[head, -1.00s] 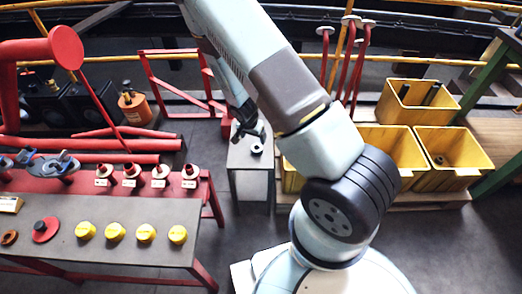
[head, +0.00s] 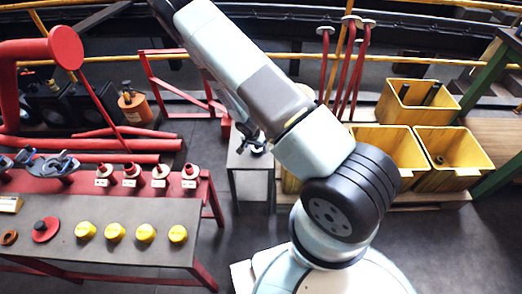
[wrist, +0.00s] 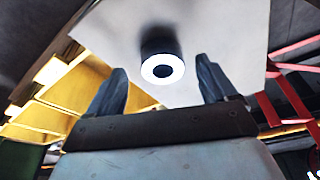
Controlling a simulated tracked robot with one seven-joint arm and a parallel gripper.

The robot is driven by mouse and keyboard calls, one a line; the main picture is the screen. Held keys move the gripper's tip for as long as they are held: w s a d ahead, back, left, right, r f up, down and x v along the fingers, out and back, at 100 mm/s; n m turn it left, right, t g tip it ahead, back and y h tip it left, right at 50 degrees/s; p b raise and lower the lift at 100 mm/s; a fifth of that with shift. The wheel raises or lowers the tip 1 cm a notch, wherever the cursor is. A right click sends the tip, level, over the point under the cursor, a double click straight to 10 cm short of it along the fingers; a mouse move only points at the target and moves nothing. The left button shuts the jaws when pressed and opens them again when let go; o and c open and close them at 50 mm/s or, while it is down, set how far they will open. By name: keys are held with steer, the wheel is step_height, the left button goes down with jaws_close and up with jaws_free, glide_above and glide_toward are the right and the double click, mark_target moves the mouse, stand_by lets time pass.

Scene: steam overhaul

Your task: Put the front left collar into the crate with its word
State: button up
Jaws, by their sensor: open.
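A dark round collar with a bright ring face and a central hole (wrist: 158,42) stands on the pale top of a small grey stand (wrist: 215,25). No second collar shows on this stand. My gripper (wrist: 162,68) is open, its two dark fingers apart with the collar in view between and just beyond their tips. No contact shows. In the head view my gripper (head: 250,147) is low over the grey stand (head: 251,185), partly hidden by my arm. Yellow crates stand to the right: front right (head: 478,172), front middle (head: 408,172) and back (head: 411,113). No words are readable on them.
The front right crate holds a dark ring piece (head: 440,160); the back crate holds dark pieces. My arm hides another crate's part. At left, a bench (head: 130,215) carries yellow caps and labelled red-and-white fittings. Red pipes and rails stand behind. Floor between bench and stand is clear.

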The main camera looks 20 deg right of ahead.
mark_target(257, 148)
steer(key=shift+x, duration=1.5)
steer(key=shift+d, duration=0.1)
jaws_close()
steer(key=shift+r, duration=0.1)
